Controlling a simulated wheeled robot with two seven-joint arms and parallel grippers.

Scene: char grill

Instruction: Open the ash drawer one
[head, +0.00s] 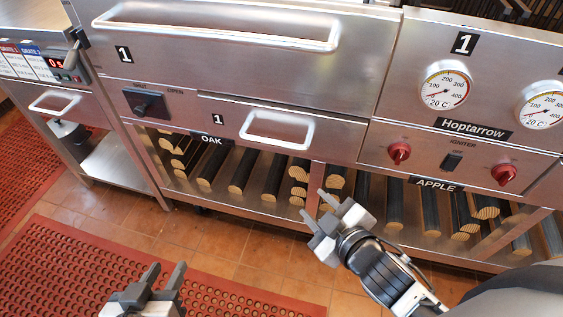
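The drawer front marked 1 (235,118), which I take as ash drawer one, is on the grill's front below the large upper panel. It looks closed, flush with the front, and has a pale loop handle (277,142). My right gripper (320,210) is open and empty, in front of the wood rack, below and to the right of that handle and apart from it in the picture. My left gripper (165,272) is open and empty near the bottom edge, over the red mat, well below the drawer in the picture.
A large upper panel (200,62), also marked 1, has a long handle. A vent knob (149,104) is left of the drawer; gauges and red knobs (399,153) are right. Logs (245,172) fill the rack below. A side cart stands left. Tiled floor (220,240) in front is clear.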

